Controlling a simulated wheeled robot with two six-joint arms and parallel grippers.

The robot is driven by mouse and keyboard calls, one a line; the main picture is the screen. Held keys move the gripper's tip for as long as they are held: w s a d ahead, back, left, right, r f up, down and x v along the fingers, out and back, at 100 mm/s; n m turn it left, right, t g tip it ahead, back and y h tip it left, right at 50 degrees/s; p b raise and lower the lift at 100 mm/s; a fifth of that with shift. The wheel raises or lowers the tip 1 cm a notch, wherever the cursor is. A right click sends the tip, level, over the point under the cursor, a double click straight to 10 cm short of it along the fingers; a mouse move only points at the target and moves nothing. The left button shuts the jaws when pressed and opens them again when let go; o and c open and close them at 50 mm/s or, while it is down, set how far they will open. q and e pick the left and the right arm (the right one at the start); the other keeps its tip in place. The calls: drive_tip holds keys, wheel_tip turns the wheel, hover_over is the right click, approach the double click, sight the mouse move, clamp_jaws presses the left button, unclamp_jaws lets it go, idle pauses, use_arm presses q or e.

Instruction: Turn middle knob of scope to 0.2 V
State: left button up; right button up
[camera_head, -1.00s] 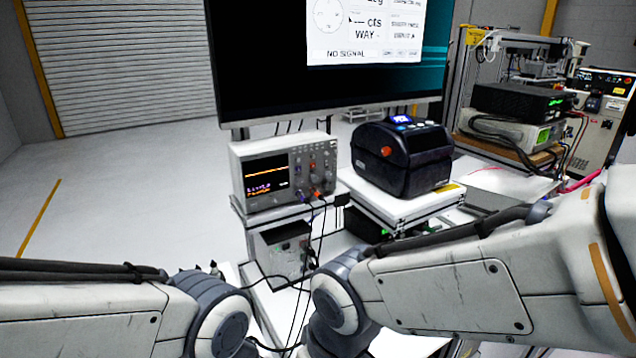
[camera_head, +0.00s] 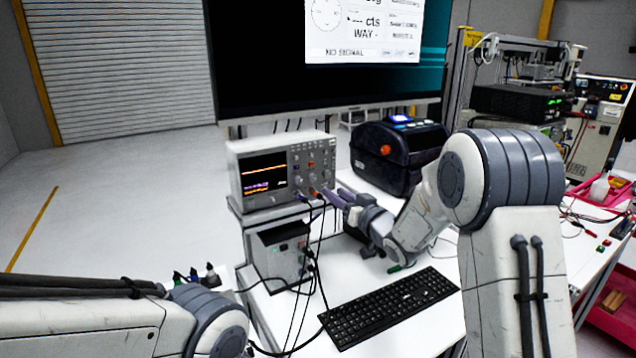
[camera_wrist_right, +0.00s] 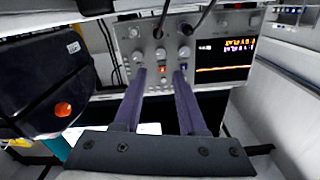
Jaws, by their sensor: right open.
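The scope (camera_head: 262,150) is a light grey box with a lit screen on its left and a knob panel on its right. In the right wrist view the panel appears upside down, with several pale knobs; the middle knob (camera_wrist_right: 160,54) of one row lies beyond the gap between my fingertips. My right gripper (camera_head: 331,194) is open, its two purple fingers pointing at the lower right of the scope front. The right wrist view shows the fingers (camera_wrist_right: 160,74) apart with nothing between them; contact with the panel cannot be told. My left gripper is out of view.
Dark cables hang from the scope front beside my right fingers. A black box with an orange button (camera_head: 398,155) stands right of the scope. A keyboard (camera_head: 390,305) lies on the white table in front. Small bottles (camera_head: 194,274) stand at left.

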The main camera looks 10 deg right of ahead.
sight(314, 178)
drive_tip(key=p+x, duration=0.3)
drive_tip(key=x, duration=0.5)
drive_tip(key=shift+w+a+r, duration=0.15)
drive_tip(key=shift+w+a, duration=0.05)
drive_tip(key=shift+w, duration=0.05)
drive_tip(key=shift+w+a, duration=0.25)
drive_tip(key=shift+w, duration=0.2)
clamp_jaws()
